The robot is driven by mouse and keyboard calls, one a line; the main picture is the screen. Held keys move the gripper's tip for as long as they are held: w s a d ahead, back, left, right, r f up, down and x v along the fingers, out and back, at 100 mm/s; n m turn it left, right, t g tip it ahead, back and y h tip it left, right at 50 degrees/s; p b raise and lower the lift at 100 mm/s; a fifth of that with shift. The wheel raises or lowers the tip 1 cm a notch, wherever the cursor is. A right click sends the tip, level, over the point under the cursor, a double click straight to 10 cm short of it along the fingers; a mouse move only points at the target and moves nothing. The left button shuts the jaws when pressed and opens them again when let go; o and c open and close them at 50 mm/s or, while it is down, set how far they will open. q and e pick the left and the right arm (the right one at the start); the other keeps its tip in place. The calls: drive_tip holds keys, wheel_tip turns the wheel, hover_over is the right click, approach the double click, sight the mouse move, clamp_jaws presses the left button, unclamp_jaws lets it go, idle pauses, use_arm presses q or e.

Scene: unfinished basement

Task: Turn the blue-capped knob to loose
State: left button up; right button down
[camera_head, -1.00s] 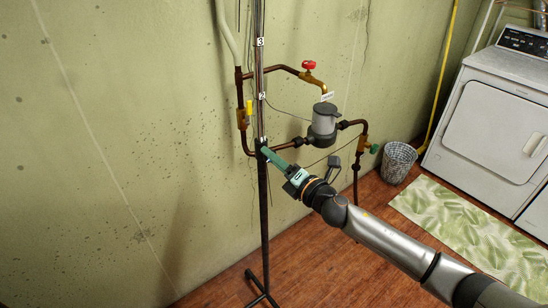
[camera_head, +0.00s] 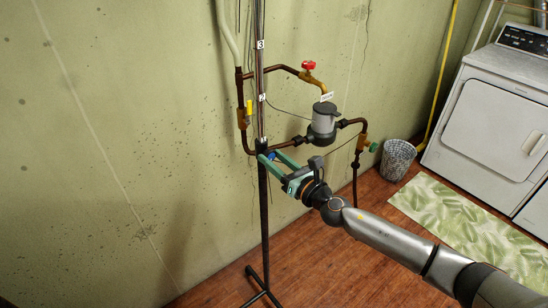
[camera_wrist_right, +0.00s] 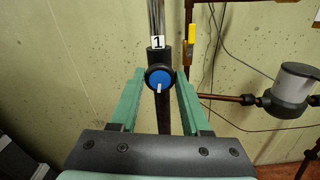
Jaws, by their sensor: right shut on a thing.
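The blue-capped knob (camera_wrist_right: 158,75) sits on a dark collar of the upright pole (camera_wrist_right: 158,113), just below a label marked 1. A white pointer mark on its cap points down in the right wrist view. My right gripper (camera_head: 266,156) reaches the pole from the lower right in the head view. Its two green fingers (camera_wrist_right: 127,102) lie one on each side of the knob and are shut on it. In the head view only a small bit of blue shows between the fingers. My left gripper is in neither current view.
Copper pipes run along the wall behind the pole, with a red valve handle (camera_head: 308,65), a yellow lever (camera_head: 249,107) and a grey meter (camera_head: 323,122). A wire basket (camera_head: 397,160), a leaf-patterned rug (camera_head: 455,222) and a white dryer (camera_head: 497,105) are at right. Floor near the pole's foot is clear.

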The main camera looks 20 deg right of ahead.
drive_tip(key=shift+n, duration=0.8)
drive_tip(key=shift+c, duration=1.8)
unclamp_jaws()
drive_tip(key=b+v, duration=0.1)
drive_tip(key=v, duration=1.1)
drive_tip(key=shift+s+b, duration=0.25)
drive_tip(key=shift+b, duration=0.1)
